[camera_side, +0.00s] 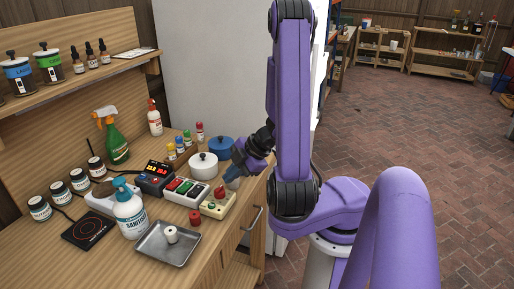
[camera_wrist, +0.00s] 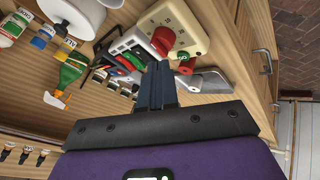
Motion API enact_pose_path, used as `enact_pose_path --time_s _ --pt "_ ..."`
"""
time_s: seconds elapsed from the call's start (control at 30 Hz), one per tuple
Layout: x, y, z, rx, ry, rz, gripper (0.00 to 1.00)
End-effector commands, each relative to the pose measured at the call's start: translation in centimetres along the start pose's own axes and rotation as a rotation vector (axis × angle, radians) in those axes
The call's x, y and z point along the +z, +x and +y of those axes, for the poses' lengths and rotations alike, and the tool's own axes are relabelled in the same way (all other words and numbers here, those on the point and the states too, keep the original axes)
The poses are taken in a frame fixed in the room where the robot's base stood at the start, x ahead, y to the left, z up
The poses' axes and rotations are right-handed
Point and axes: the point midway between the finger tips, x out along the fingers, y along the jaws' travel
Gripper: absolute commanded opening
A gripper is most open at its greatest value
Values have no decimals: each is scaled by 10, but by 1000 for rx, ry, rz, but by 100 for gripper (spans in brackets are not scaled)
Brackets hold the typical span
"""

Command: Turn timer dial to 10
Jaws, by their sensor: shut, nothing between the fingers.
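The cream timer box (camera_side: 211,210) stands near the front edge of the bench, with a red dial (camera_side: 219,192) on top. In the wrist view the timer box (camera_wrist: 190,27) is at the top, with its red dial (camera_wrist: 163,40) just beyond my fingertips. The dial's setting is too small to read. My gripper (camera_side: 231,179) is just above and to the right of the timer box in the side view. In the wrist view my gripper (camera_wrist: 158,66) has its fingers together and empty, apart from the dial as far as I can tell.
A switch box (camera_side: 185,191) with red and green rockers stands left of the timer. A white pot (camera_side: 203,167) and a blue pot (camera_side: 221,147) are behind it.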

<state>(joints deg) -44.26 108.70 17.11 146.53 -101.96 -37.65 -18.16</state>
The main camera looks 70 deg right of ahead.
Motion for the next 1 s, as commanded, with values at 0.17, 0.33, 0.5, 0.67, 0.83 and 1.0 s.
enact_pose_path --time_s 0.17,0.33,0.5,0.67,0.83,1.0 --pt "-1 -22 -1 -1 -4 1 0" --pt "-3 -44 -2 -5 -7 6 0" --pt "-3 -68 -2 -5 -8 9 0" --pt "-5 -92 -2 -7 -12 14 0" --pt "-6 -114 -3 -12 -13 18 0" --pt "-7 -126 -4 -15 -13 23 10"
